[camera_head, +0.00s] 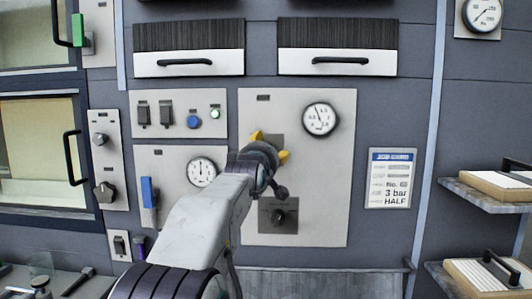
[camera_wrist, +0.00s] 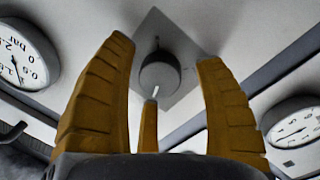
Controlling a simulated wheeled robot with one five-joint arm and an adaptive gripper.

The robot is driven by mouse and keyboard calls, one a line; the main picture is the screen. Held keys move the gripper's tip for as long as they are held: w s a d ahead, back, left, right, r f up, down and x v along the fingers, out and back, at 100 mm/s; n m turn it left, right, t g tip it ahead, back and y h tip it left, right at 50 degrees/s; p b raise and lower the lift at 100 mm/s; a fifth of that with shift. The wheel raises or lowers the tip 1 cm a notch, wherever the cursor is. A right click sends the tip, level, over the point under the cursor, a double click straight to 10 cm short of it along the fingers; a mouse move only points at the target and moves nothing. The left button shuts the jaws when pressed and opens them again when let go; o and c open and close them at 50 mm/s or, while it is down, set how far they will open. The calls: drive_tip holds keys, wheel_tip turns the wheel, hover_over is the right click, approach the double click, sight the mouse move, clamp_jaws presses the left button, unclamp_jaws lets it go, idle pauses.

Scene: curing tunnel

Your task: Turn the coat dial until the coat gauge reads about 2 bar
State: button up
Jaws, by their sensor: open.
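A round grey knob (camera_wrist: 160,72) with a pale mark sits on a square plate in the wrist view, beyond my fingertips. The labels are too small to read, so I cannot confirm it is the coat dial. My gripper (camera_head: 270,147) is open in front of the upper middle panel and hides most of this knob in the head view. Its yellow fingers (camera_wrist: 155,75) are spread with the knob showing between them; contact cannot be told. A round gauge (camera_head: 321,120) is right of the gripper; its needle points up and slightly left. It also appears at left in the wrist view (camera_wrist: 22,57).
A dark knob (camera_head: 278,217) sits below my gripper on the same panel (camera_head: 325,200). Another gauge (camera_head: 202,172) and a blue lever (camera_head: 148,192) are at left. A notice (camera_head: 391,178) reads "3 bar HALF". Shelves with trays (camera_head: 495,187) stand at right.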

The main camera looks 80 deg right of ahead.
drive_tip(key=shift+c, duration=0.4)
drive_tip(key=c, duration=1.1)
drive_tip(key=shift+c, duration=0.2)
drive_tip(key=shift+m+b, duration=0.3)
drive_tip(key=shift+b, duration=0.05)
drive_tip(key=shift+r+m+y+b, duration=0.1)
drive_tip(key=shift+m+y+b, duration=0.2)
drive_tip(key=shift+m, duration=2.3)
drive_tip(key=shift+r, duration=0.1)
drive_tip(key=shift+w, duration=0.1)
drive_tip(key=o, duration=1.2)
